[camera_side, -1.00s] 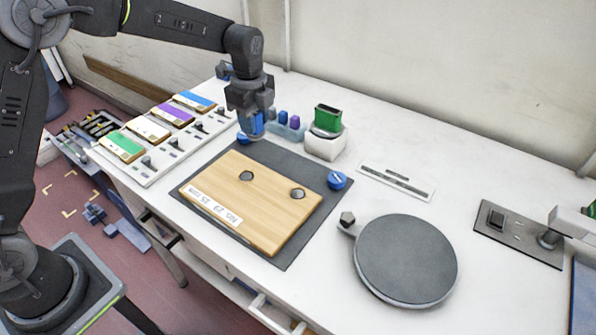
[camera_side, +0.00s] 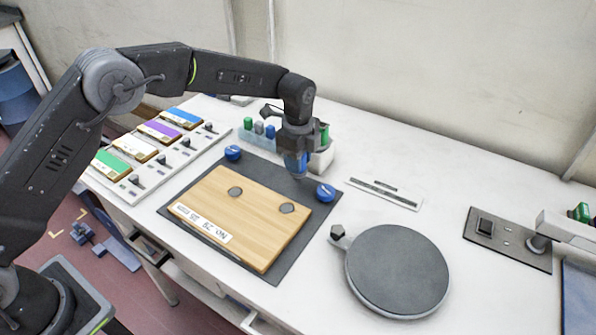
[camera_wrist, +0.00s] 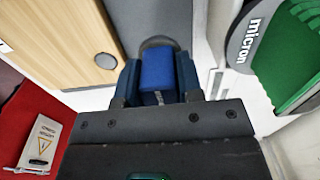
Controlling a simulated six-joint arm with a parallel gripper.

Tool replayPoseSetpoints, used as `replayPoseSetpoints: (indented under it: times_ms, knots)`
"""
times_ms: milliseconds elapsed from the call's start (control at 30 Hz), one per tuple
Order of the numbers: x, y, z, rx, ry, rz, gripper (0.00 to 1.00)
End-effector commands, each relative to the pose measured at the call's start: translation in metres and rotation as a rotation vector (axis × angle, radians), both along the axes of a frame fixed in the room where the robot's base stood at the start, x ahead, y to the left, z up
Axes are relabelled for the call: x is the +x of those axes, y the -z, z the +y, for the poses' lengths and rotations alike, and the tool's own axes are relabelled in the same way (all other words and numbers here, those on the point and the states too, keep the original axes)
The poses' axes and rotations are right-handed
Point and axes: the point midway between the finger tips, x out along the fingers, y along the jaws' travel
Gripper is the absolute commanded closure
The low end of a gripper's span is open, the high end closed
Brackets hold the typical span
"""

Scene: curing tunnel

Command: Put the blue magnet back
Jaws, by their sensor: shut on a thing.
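My gripper (camera_side: 299,172) is shut on a blue block, taken to be the blue magnet (camera_wrist: 157,72), which sits between its dark blue fingers in the wrist view. In the side view the gripper hangs above the back right of the dark mat (camera_side: 190,202), and its fingers largely hide the magnet. A small rack behind the mat holds a green piece (camera_side: 248,123), a grey piece (camera_side: 259,127) and a blue piece (camera_side: 270,131); my gripper is to their right. Whether the magnet touches anything below is unclear.
A wooden board (camera_side: 245,215) lies on the mat, with blue knobs at its back left (camera_side: 233,153) and right (camera_side: 326,193). A white block with a green-topped gauge (camera_wrist: 285,50) is close beside the gripper. A round grey plate (camera_side: 398,268) stands at right.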

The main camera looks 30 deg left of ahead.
Motion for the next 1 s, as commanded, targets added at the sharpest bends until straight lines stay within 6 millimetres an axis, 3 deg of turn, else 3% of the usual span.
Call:
replayPoseSetpoints:
  times_ms: [300, 700, 733, 1000]
  knots:
    - [0.000, 0.038, 0.000, 0.000, 0.000, 0.003, 0.95]
    - [0.000, 0.043, 0.000, 0.000, 0.000, 0.000, 0.95]
    - [0.000, 0.043, 0.000, 0.000, 0.000, 0.000, 0.64]
    - [0.000, 0.043, 0.000, 0.000, 0.000, 0.000, 0.41]
